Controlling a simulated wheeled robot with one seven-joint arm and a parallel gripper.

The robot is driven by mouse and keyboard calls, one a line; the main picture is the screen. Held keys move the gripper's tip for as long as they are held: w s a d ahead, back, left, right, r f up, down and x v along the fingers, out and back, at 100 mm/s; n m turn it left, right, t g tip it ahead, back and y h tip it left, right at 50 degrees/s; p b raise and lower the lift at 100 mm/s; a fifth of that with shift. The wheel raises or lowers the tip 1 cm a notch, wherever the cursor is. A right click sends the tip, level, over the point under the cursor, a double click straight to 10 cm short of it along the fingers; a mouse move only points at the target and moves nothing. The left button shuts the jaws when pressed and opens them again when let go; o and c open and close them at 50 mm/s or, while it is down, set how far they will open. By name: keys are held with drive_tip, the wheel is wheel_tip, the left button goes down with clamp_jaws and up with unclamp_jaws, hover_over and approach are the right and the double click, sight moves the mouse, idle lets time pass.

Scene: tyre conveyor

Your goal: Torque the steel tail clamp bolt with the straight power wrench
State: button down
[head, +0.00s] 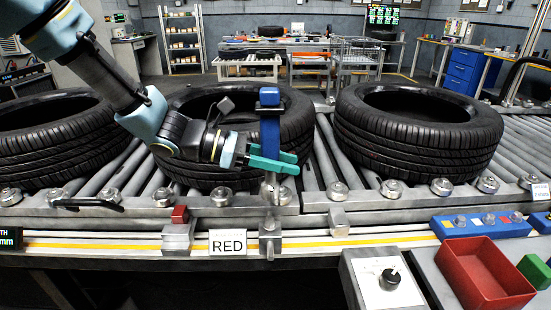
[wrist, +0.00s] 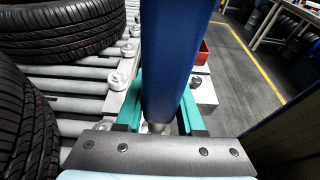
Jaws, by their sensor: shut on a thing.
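The straight power wrench (head: 270,130) is a blue upright tool with a dark band near its top. My gripper (head: 272,163) has teal fingers shut on its lower part, from the left. In the wrist view the blue wrench body (wrist: 178,60) fills the middle, between the teal fingers (wrist: 160,118), with a pale metal end below. The wrench stands over the front rail, directly above a steel clamp block (head: 270,238). Steel bolt heads (head: 277,193) sit on the rail just below the fingers. I cannot tell whether the wrench's tip touches a bolt; the fingers partly hide it.
Tyres (head: 418,125) lie on the roller conveyor, one right behind the wrench. A red-topped block (head: 180,216) and a RED label (head: 228,242) are left of the clamp block. A dial box (head: 382,280), red bin (head: 484,275) and blue tray (head: 480,224) stand at the right.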

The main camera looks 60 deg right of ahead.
drive_tip(key=shift+r, duration=0.15)
drive_tip(key=b, duration=0.4)
hover_over(270, 224)
drive_tip(key=s+d, duration=0.2)
drive_tip(key=d, duration=0.1)
wheel_tip(270, 224, down, 6)
drive_tip(key=shift+w+a, duration=0.2)
drive_tip(key=shift+w, duration=0.05)
drive_tip(key=shift+f+b, duration=0.55)
drive_tip(key=shift+f, duration=0.85)
idle(1.8)
